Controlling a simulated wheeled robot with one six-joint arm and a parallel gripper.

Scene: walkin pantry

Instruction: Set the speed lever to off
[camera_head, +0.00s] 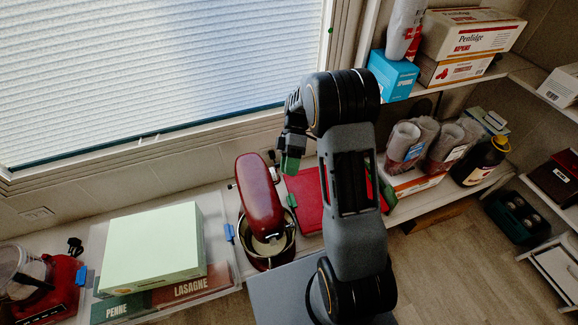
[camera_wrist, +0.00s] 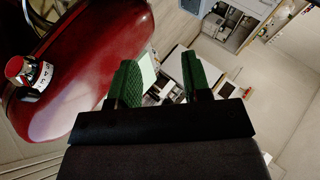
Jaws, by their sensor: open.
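The red stand mixer (camera_head: 257,195) stands on the counter below the window, its head over a metal bowl (camera_head: 268,246). Its red body (camera_wrist: 95,65) fills the upper left of the wrist view. A dial with a red cap and a white marked ring (camera_wrist: 30,73) sits on that body; its marks are too small to read. I cannot tell for sure if this is the speed lever. My gripper (camera_wrist: 160,80) is open, with nothing between its green fingers, apart from the dial and to its right in the wrist view. In the head view my gripper (camera_head: 290,162) is right of the mixer head.
A pale green box (camera_head: 152,245) rests on pasta boxes in a clear bin left of the mixer. A red flat box (camera_head: 304,203) lies right of it. Shelves with cartons (camera_head: 470,35) and stacked cups (camera_head: 403,145) stand at the right. The window is behind.

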